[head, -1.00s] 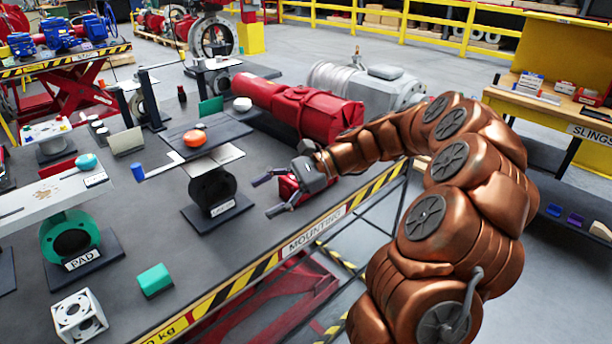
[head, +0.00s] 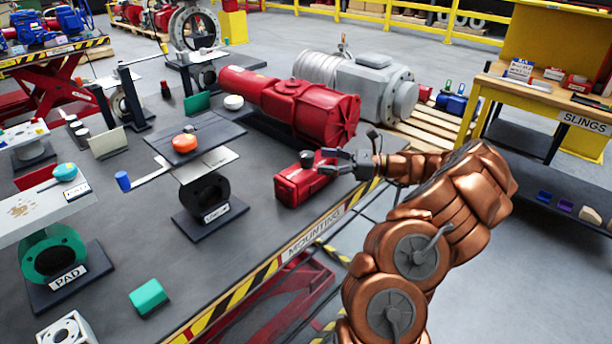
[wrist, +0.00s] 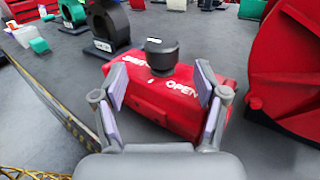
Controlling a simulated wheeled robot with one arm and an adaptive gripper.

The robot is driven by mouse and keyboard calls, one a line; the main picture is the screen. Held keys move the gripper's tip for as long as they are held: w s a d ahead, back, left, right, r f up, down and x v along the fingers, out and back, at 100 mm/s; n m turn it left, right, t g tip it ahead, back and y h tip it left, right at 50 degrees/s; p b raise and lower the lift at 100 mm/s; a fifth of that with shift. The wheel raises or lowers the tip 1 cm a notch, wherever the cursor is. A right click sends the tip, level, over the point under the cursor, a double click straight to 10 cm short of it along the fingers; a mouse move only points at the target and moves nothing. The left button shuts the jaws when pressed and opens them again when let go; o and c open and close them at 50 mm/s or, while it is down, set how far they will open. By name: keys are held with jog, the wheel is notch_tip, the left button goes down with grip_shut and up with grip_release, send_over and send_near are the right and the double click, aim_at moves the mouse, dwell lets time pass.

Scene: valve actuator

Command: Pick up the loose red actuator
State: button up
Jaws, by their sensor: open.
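The loose red actuator (head: 299,184) is a small red box lying on the dark bench near its front edge, right of a dark stand. In the wrist view the actuator (wrist: 172,92) shows a black round knob on top and white lettering that includes "OPEN". My gripper (head: 322,162) reaches in from the right at the actuator's upper right side. In the wrist view my gripper (wrist: 160,92) is open, its two fingers apart with the red body seen between them. I cannot tell whether the fingers touch it.
A large red cylinder assembly (head: 290,103) lies behind the actuator, close to my gripper. A black stand (head: 209,195) with a plate on top stands to the left. A green block (head: 148,296) lies nearer the front. The bench between the stand and the actuator is clear.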

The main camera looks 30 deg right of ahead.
aim_at(307, 159)
jog(key=shift+p+x, duration=0.85)
jog(key=shift+x, duration=1.85)
jog(key=shift+w+d, duration=0.1)
jog(key=shift+c, duration=0.2)
grip_shut()
